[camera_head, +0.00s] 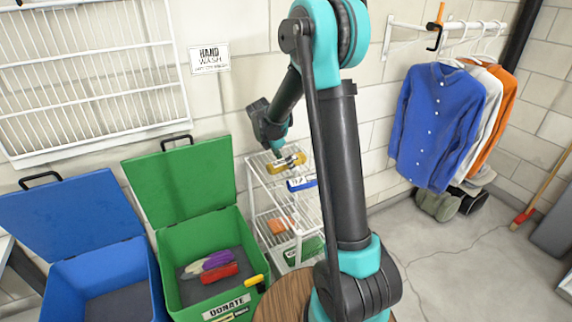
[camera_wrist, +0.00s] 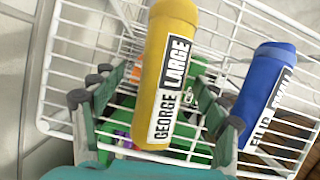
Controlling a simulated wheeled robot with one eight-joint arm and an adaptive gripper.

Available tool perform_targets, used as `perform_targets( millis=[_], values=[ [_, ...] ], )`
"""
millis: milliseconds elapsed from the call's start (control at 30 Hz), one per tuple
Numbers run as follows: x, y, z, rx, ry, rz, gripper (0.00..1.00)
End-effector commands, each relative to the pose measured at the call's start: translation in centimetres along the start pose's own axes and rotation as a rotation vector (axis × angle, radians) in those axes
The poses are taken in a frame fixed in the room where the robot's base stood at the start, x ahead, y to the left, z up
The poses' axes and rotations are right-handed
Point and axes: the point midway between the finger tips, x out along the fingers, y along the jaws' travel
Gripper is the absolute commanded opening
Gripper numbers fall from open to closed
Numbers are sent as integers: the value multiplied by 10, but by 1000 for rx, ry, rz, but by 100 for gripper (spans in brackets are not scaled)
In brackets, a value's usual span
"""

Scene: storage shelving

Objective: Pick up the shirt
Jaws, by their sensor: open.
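A yellow rolled bundle (camera_head: 290,163) with a label reading GEORGE LARGE lies on the top of the white wire rack (camera_head: 257,172). It looks like a rolled shirt, and it also shows in the wrist view (camera_wrist: 172,45). My gripper (camera_head: 277,150) is open and empty just above its left end in the head view. In the wrist view its fingers (camera_wrist: 165,112) stand apart on either side of the bundle's near end. I cannot tell whether they touch it. Blue (camera_head: 438,120), white and orange shirts hang on a wall rail at the right.
A blue labelled roll (camera_wrist: 264,85) lies beside the yellow one. An open green DONATE bin (camera_head: 238,225) holding several rolls and an open blue bin (camera_head: 100,265) stand left of the rack. Lower rack levels hold more items. Floor at right is mostly clear.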

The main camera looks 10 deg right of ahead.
Motion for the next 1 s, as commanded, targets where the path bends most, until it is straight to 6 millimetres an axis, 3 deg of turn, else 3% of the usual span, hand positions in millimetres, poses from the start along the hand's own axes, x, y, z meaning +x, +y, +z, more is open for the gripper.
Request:
perform_targets(
  millis=[233,700,1000],
  values=[
    [2,0,0,0,0,0,73],
    [1,0,0,0,0,0,15],
    [-1,0,1,1,0,0,15]
  ],
)
